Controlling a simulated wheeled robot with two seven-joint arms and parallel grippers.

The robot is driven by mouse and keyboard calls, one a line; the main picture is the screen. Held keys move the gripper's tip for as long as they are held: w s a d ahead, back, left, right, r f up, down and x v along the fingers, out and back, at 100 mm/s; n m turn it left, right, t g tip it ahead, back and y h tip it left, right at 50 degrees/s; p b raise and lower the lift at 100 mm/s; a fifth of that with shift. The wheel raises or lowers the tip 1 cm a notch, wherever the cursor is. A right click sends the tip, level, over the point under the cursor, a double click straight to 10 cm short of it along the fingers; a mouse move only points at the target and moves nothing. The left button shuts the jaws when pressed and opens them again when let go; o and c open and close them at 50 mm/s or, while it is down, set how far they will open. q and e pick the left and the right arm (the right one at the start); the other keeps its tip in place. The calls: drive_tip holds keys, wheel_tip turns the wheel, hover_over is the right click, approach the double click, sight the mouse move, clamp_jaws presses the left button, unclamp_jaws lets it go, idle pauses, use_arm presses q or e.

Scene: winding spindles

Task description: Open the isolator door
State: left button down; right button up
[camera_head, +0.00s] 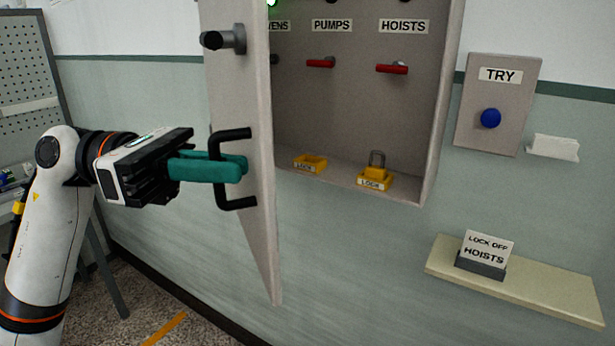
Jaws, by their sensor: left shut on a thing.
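The isolator door (257,220) is a grey panel standing ajar at the left side of the isolator cabinet (350,110), whose inside shows. A black D-shaped handle (236,204) is on the door's outer face, with a dark round knob (224,40) above it. My left gripper (240,168) comes in from the left, its teal fingers shut on the handle's upright bar. The fingertips reach past the bar near the door's face. My right gripper is not in view.
Inside the cabinet are red switches (392,69) under PUMPS and HOISTS labels, and two yellow LOCK items (375,178) on its floor. Right are a TRY panel with a blue button (490,118) and a shelf (520,285) holding a LOCK OFF HOISTS card (487,249). A pegboard (25,75) stands left.

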use_arm(q)
drive_tip(key=s+a+g+b, duration=0.1)
drive_tip(key=a+b, duration=0.1)
drive_tip(key=a, duration=0.7)
drive_tip(key=shift+s+m, duration=0.3)
drive_tip(key=shift+s, duration=0.1)
drive_tip(key=c, duration=1.8)
unclamp_jaws()
drive_tip(key=shift+c, duration=0.2)
drive_tip(key=b+v, duration=0.1)
drive_tip(key=v, duration=1.1)
drive_tip(key=shift+b, duration=0.35)
drive_tip(key=shift+r, duration=0.1)
